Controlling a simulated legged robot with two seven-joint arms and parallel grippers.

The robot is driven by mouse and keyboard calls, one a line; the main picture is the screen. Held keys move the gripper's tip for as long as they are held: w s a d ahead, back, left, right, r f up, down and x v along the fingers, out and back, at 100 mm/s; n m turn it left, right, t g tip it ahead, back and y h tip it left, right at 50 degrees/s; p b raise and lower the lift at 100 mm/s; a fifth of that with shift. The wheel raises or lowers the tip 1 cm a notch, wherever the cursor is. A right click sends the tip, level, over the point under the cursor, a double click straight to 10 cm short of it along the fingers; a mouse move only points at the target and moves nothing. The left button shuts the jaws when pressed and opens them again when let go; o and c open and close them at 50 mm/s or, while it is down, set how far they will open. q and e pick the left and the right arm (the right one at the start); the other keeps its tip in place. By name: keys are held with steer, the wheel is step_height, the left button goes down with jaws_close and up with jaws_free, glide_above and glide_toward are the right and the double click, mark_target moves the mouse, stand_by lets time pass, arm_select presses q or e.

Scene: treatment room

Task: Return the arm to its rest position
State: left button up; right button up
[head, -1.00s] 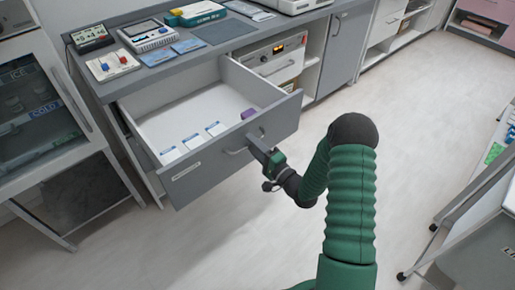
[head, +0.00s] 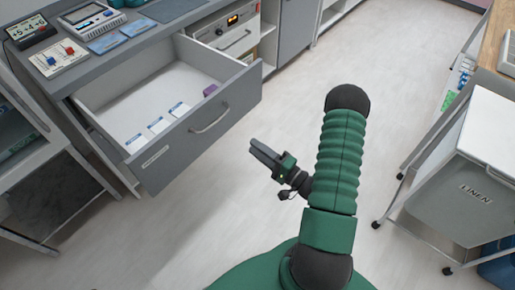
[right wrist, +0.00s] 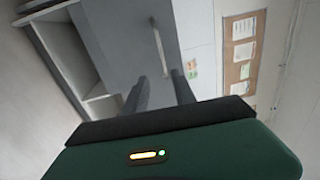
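My right arm (head: 340,155) comes in from the bottom of the head view and is bent. Its gripper (head: 254,147) points left toward the open drawer (head: 165,172), clear of its front and over bare floor. In the right wrist view the two fingers (right wrist: 160,88) stand apart with nothing between them. The drawer's handle (head: 210,122) is free, and what looks like it shows beyond the fingertips in the wrist view (right wrist: 158,45). My left gripper is not in view.
The open drawer juts out and holds several white packets (head: 158,125) and a purple item (head: 209,90). A linen cart (head: 485,180) stands at the right. A glass-front cabinet (head: 18,150) is at the left. The floor (head: 400,80) between is clear.

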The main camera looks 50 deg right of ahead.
steer(key=shift+w, duration=0.1)
steer(key=w+a+f+n+g+h, duration=0.2)
steer(key=w+a+f+n+g, duration=0.25)
steer(key=w+n+g, duration=0.55)
steer(key=s+a+r+n+g, duration=0.3)
steer(key=s+a+n, duration=0.1)
steer(key=s+a, duration=0.3)
steer(key=s+a+r+n+g, duration=0.2)
steer(key=s+a+n+g, duration=0.1)
steer(key=s+a, duration=0.35)
steer(key=w+p+v, duration=0.1)
steer(key=p+v, duration=0.7)
steer(key=w+r+p+v, duration=0.1)
steer(key=w+p+v, duration=0.1)
steer(key=p+v, duration=0.7)
steer(key=shift+w+a+g+y, duration=0.25)
steer(key=shift+w+g+y, duration=0.05)
steer(key=shift+f, duration=0.1)
